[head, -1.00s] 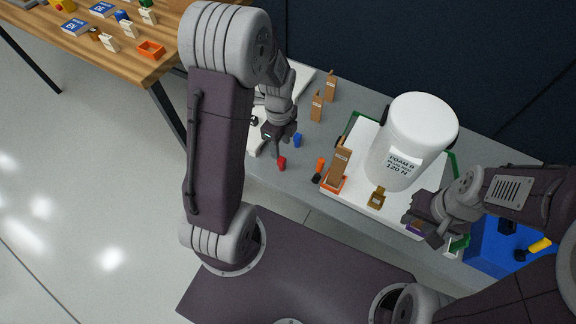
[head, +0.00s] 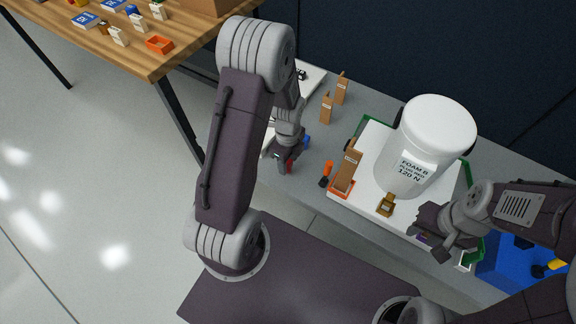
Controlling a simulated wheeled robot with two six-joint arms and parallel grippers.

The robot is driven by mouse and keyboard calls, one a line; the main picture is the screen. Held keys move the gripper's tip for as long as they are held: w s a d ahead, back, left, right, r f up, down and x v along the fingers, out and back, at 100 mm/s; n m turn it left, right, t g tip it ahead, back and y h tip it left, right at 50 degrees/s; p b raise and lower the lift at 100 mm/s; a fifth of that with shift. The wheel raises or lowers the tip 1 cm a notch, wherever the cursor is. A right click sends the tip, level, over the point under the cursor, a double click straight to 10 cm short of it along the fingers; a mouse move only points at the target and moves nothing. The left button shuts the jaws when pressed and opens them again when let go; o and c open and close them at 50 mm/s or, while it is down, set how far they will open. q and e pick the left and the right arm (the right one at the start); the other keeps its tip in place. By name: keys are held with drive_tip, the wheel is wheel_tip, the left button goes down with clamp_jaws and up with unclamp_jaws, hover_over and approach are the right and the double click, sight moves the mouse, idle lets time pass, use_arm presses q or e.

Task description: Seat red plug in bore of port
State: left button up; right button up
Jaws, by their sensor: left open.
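The red plug (head: 290,155) stands on the grey bench, mostly hidden by my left gripper (head: 279,163). That gripper is open, with its fingers down at the plug; I cannot tell whether they touch it. The white tank (head: 408,165), labelled FOAM B, plug red, 120 N, stands on a white board. A brass-coloured fitting (head: 386,204), perhaps the port, sits in front of the tank; its bore cannot be made out. My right gripper (head: 430,245) is at the board's front right edge, beside a small purple thing (head: 422,238); its jaws are unclear.
A blue plug (head: 306,142) is just behind my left gripper. An orange-and-black piece (head: 326,173) and a brown block in an orange tray (head: 342,188) lie to its right. Two brown blocks (head: 327,106) stand farther back. A blue bin (head: 510,262) is at the right.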

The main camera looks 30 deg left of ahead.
use_arm(q)
clamp_jaws()
wheel_tip(320, 180, up, 10)
drive_tip(key=p, duration=0.3)
drive_tip(key=shift+r, duration=0.1)
